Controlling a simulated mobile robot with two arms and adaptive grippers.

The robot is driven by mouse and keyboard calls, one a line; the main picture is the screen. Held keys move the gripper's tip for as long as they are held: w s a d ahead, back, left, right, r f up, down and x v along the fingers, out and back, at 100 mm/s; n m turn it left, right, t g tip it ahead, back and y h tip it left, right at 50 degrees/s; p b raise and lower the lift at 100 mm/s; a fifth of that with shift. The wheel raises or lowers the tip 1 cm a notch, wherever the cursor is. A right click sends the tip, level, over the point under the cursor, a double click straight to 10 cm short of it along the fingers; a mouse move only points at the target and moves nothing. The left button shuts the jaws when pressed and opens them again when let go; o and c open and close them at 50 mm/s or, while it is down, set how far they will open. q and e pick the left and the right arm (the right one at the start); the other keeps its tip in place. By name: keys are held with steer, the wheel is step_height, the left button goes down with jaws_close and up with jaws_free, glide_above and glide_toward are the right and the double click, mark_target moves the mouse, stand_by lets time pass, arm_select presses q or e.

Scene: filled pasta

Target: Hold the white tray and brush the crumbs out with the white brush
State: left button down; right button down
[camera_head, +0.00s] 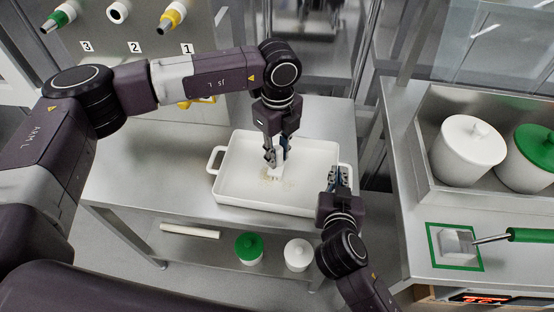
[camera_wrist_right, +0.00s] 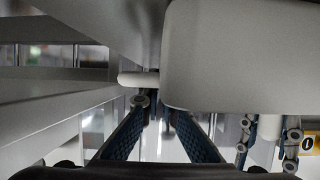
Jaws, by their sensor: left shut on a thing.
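The white tray (camera_head: 232,187) lies on the steel table with a loop handle at each end. Brown crumbs (camera_head: 266,183) lie on its floor near the middle. My left gripper (camera_head: 277,155) points down over the tray, shut on the white brush (camera_head: 278,167). The brush's lower end is at the crumbs; exact contact is unclear. My right gripper (camera_head: 339,178) is at the tray's right handle. In the right wrist view its fingers (camera_wrist_right: 157,105) show a gap between them. A pale bar, likely the handle, is just beyond the fingertips, beside the tray's pale wall (camera_wrist_right: 235,55).
A lower shelf holds a green-lidded pot (camera_head: 249,247), a white-lidded pot (camera_head: 298,254) and a white roll (camera_head: 190,231). On the right counter are large lidded pots (camera_head: 468,150) and a green-handled tool (camera_head: 525,235). The table left of the tray is bare.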

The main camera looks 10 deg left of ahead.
arm_select(q)
steer(key=shift+w, duration=0.85)
steer(key=s, duration=0.5)
steer(key=shift+w+a, duration=0.1)
steer(key=shift+a, duration=0.7)
steer(key=shift+w+d, duration=0.1)
steer(key=shift+w, duration=2.2)
steer(key=shift+s, duration=2.2)
step_height(320, 180, up, 8)
steer(key=shift+s, duration=0.1)
